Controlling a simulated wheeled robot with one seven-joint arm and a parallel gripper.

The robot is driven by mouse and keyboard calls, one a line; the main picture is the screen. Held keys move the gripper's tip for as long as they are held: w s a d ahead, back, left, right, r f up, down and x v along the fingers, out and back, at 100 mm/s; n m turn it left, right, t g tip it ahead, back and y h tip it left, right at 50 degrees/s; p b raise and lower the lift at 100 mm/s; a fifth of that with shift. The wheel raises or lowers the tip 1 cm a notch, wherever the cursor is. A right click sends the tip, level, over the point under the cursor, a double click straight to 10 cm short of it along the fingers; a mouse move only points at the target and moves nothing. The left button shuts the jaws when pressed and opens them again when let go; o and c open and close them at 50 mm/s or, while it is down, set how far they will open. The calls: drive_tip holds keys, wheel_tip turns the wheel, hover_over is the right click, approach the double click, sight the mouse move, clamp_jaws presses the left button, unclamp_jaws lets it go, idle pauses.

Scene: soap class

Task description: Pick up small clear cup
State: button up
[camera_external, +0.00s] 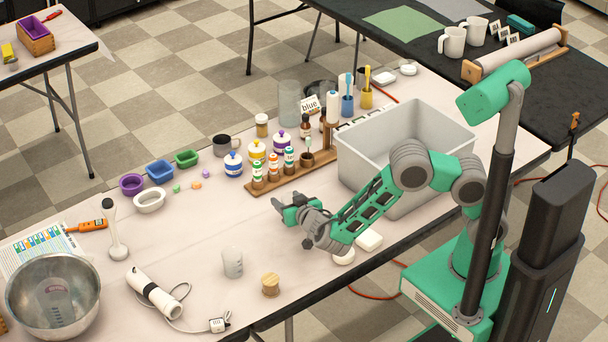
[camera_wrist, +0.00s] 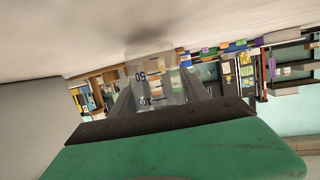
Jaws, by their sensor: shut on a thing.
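The small clear cup (camera_wrist: 150,62), with dark printed marks, sits between the two fingers of my gripper (camera_wrist: 158,98) in the wrist view. My gripper is shut on it. In the external view my gripper (camera_external: 284,208) is above the middle of the table, left of the grey bin; the held cup is hard to make out there. Another clear cup (camera_external: 232,263) stands upright on the table nearer the front, apart from my gripper.
A grey bin (camera_external: 375,150) stands right of my gripper. A rack with several bottles (camera_external: 289,160) is behind it. A wooden piece (camera_external: 270,285), a white corded device (camera_external: 155,294) and a metal bowl (camera_external: 88,272) lie toward the front and left. Table left of my gripper is mostly clear.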

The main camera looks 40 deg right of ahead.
drive_tip(key=s+d+r, duration=0.3)
drive_tip(key=s+r, duration=0.3)
drive_tip(key=s+d+r, duration=0.3)
drive_tip(key=s+r, duration=0.3)
drive_tip(key=s, duration=0.1)
drive_tip(key=w+d+r+n+y+p, duration=0.25)
drive_tip(key=w+d+r+p, duration=0.25)
drive_tip(key=w+d+p, duration=0.4)
drive_tip(key=w+d+r+n+y+p, duration=0.25)
drive_tip(key=w+d+r+p, duration=0.35)
drive_tip(key=d+p, duration=0.4)
drive_tip(key=s+d+f+n+g+y+b, duration=0.1)
drive_tip(key=s+d+f+n+g+y, duration=0.45)
drive_tip(key=s+d+n+y, duration=0.4)
wheel_tip(320, 180, down, 10)
drive_tip(key=d+g+b, duration=0.1)
drive_tip(key=b, duration=0.5)
drive_tip(key=shift+w+y+b, duration=0.2)
drive_tip(key=shift+y+b, duration=0.15)
drive_tip(key=shift+s+f+m, duration=0.1)
drive_tip(key=shift+f+m, duration=0.15)
drive_tip(key=shift+f, duration=0.05)
